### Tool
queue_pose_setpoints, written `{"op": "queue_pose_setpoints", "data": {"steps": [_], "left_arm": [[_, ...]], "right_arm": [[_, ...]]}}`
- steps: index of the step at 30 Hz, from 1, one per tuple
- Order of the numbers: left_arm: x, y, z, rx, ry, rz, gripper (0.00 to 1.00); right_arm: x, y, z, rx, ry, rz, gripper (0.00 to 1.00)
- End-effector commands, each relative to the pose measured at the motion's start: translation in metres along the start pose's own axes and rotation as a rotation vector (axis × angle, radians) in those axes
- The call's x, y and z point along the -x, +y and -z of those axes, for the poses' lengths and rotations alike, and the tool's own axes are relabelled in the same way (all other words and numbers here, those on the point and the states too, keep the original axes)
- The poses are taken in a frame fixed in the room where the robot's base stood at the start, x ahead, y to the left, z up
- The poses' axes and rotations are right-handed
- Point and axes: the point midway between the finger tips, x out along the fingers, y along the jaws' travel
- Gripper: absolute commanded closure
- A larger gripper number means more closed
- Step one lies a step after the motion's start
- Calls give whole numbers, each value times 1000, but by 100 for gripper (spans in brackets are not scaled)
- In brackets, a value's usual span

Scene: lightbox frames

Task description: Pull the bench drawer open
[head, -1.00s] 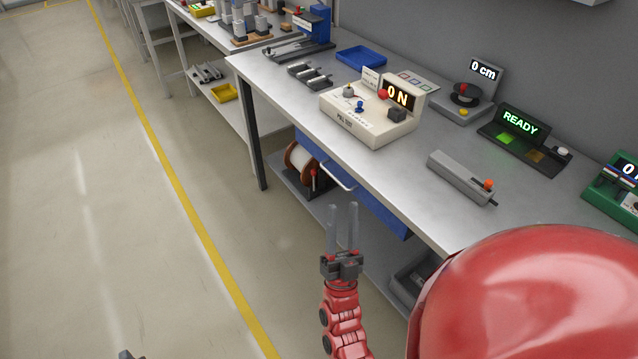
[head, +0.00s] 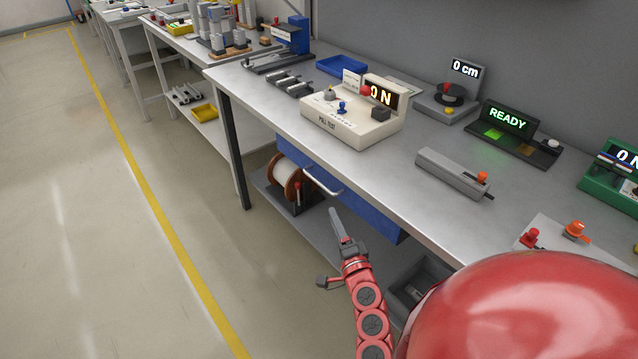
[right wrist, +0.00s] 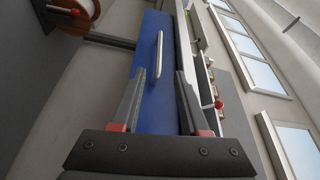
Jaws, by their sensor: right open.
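The blue drawer (head: 370,215) sits under the near edge of the metal bench, and its front looks closed. Its pale bar handle (head: 322,182) is on the drawer front, toward the far end. My right gripper (head: 335,211) is below and just short of the handle in the head view, apart from it. In the right wrist view the right gripper (right wrist: 160,75) is open and empty, with its fingers spread toward the blue drawer front (right wrist: 150,95). The handle (right wrist: 159,55) stands beyond and between the fingertips. My left gripper is not in view.
The bench top (head: 370,165) carries a pull-test device (head: 350,125), a grey block (head: 452,172) and a READY panel (head: 510,120). A cable spool (head: 285,175) and a grey bin (head: 420,285) are on the lower shelf. The floor at the left is clear.

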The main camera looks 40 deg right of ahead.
Motion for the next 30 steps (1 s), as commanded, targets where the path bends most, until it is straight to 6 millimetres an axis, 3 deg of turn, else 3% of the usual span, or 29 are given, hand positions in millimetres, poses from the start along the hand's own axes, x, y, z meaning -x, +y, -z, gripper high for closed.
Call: {"op": "queue_pose_setpoints", "data": {"steps": [9, 18, 24, 30], "left_arm": [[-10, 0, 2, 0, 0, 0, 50], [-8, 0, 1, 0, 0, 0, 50], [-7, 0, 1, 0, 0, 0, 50], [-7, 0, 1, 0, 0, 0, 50]], "right_arm": [[-70, -2, 0, 0, 0, 1, 55], [-125, 0, 1, 1, 1, 1, 55], [-142, 2, 1, 1, 3, -2, 55], [-146, 1, 1, 1, 3, -1, 55]]}}
